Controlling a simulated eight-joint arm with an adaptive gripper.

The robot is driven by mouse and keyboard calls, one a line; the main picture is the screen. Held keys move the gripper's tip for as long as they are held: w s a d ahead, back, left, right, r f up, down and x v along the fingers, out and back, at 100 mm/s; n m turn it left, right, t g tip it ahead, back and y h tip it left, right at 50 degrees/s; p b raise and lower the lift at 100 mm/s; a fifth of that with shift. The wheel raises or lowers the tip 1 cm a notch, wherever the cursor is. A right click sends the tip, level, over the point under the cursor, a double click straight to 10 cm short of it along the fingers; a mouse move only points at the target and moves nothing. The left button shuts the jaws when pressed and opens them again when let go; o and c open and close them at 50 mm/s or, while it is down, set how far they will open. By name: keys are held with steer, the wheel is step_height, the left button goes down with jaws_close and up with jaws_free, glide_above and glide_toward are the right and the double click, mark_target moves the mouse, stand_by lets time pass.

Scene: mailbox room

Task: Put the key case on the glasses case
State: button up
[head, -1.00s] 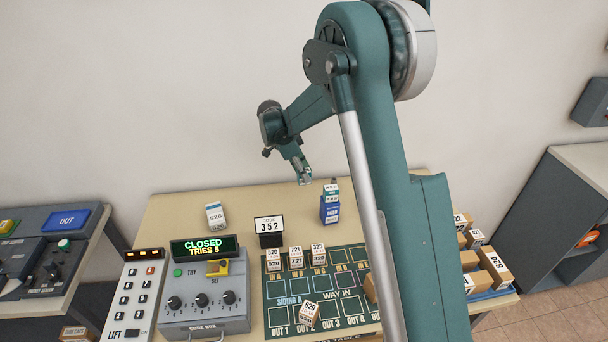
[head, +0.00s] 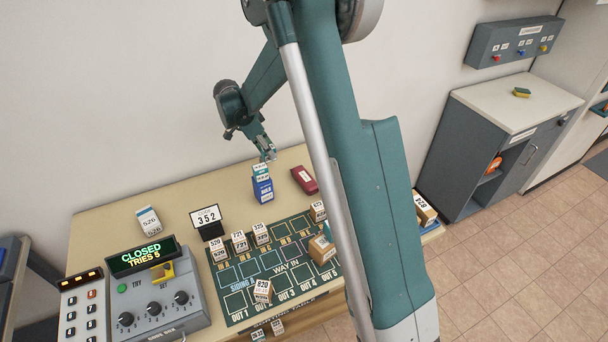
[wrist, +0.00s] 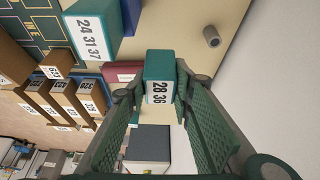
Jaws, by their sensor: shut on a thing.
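My gripper (head: 268,156) is shut on a small teal case with a white label reading 28 36 (wrist: 158,68), which I take to be the key case. In the wrist view this case sits between the two finger pads. In the head view the gripper is just above and behind a teal-topped blue box, and the held case is too small to make out. A dark red, long case (head: 304,180), likely the glasses case, lies on the table to the right of the gripper. It also shows partly in the wrist view (wrist: 118,73), behind the left finger.
A teal box labelled 24 31 37 (wrist: 92,36) stands on the blue box (head: 262,190), close to the gripper. Several numbered cartons stand on the green track mat (head: 237,302). A sign reading 352 (head: 207,216) stands at the mat's back left.

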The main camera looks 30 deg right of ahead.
steer(key=s+d+r+p, duration=0.2)
steer(key=s+d, duration=0.5)
steer(key=d, duration=0.5)
steer(key=shift+m, duration=0.3)
steer(key=shift+s, duration=0.1)
glide_toward(309, 175)
steer(key=shift+d+f, duration=0.25)
steer(key=shift+d, duration=0.65)
steer(key=shift+f, duration=0.1)
steer(key=shift+f, duration=1.75)
steer(key=shift+f, duration=0.2)
steer(key=o, duration=0.9)
